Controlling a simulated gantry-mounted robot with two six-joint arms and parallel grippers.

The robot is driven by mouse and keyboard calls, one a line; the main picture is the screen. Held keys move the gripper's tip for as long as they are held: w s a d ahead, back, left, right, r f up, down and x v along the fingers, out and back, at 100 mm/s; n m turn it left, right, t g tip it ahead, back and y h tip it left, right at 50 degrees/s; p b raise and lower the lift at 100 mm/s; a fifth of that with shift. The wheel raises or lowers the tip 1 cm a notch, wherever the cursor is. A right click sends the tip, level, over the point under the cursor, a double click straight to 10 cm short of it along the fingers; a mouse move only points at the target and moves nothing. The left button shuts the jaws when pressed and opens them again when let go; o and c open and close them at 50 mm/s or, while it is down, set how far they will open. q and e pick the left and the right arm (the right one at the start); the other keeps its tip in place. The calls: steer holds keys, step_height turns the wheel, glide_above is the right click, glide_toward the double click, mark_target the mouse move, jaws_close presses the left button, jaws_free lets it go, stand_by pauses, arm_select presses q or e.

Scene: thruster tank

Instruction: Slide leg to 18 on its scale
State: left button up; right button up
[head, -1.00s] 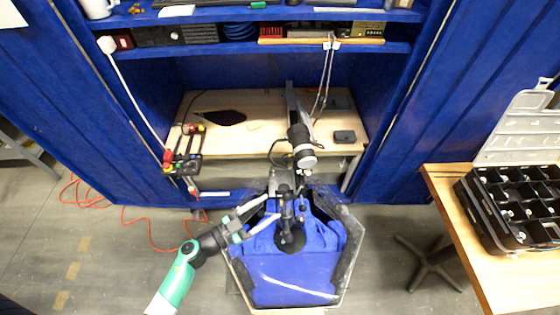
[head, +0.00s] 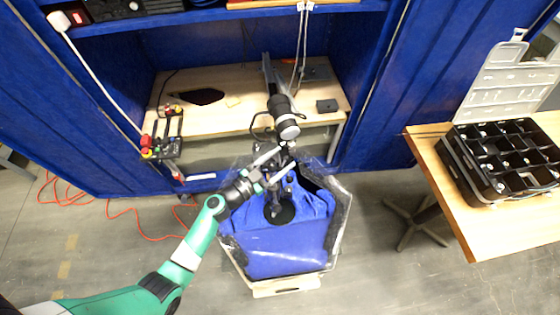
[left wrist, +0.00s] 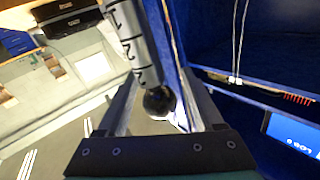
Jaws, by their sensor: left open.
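A grey tube with black scale marks and digits (left wrist: 135,40), seemingly the leg, runs down into the left wrist view. It ends at a round black knob (left wrist: 159,101). The digits 1 and 2 show; I cannot read the setting. In the head view a dark motor-like unit (head: 283,113) with a light round end stands at the far rim of the blue-lined tank (head: 285,255). My left gripper (head: 281,162) is open just below that end, over the tank's far side. In the left wrist view its fingers lie on either side of the knob, with no clear grip. My right gripper is out of view.
A wooden bench (head: 225,105) in a blue-walled bay stands behind the tank. A controller with coloured knobs (head: 162,145) hangs at its left. A black compartment case (head: 500,165) lies on a table at the right. An orange cable (head: 125,232) crosses the floor.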

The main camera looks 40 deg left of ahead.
arm_select(q)
jaws_close()
stand_by(0.3)
stand_by(1.1)
